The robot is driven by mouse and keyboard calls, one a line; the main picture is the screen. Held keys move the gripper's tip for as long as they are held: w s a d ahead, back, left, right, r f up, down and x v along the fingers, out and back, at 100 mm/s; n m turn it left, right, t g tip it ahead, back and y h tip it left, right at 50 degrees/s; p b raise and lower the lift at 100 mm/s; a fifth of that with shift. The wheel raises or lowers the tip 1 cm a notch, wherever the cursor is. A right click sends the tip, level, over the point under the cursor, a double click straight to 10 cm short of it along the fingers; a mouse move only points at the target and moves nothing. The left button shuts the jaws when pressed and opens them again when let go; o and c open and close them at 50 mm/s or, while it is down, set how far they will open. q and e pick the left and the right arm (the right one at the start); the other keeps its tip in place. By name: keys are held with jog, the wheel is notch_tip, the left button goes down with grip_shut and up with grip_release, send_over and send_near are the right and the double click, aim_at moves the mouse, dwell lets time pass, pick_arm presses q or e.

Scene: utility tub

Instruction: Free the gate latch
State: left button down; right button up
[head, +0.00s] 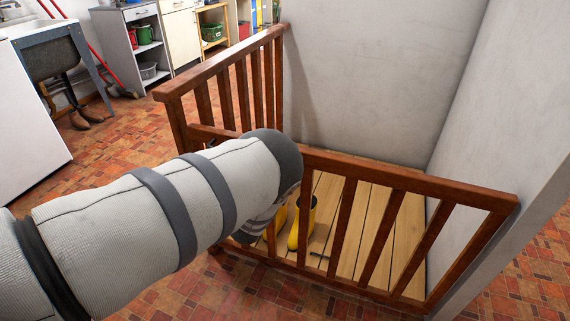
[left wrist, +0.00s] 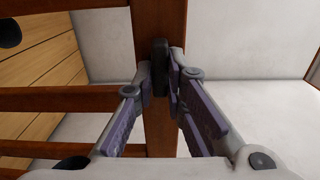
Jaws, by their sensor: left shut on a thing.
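A small dark latch piece (left wrist: 158,50) stands against a brown wooden post (left wrist: 160,125) in the left wrist view. My left gripper (left wrist: 164,78) is shut on this piece, with one finger on each side of it. In the head view my left arm comes in from the left and hides the latch and most of the gripper. The wooden gate and railing (head: 410,183) run from behind my arm to the right wall. Whether the gate is latched cannot be told. My right gripper is in neither view.
Yellow boots (head: 301,224) stand on the plank floor (head: 385,230) behind the bars. A second barred railing (head: 222,62) runs back to the grey wall (head: 375,70). Cabinets (head: 183,35) and a sink stand (head: 52,55) are at the back left. Tiled floor (head: 110,145) lies open at left.

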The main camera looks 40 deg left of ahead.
pick_arm(q)
jog(key=shift+a, duration=0.1)
jog(key=c, duration=1.6)
grip_release()
jog(key=shift+c, duration=0.2)
jog(key=v, duration=1.2)
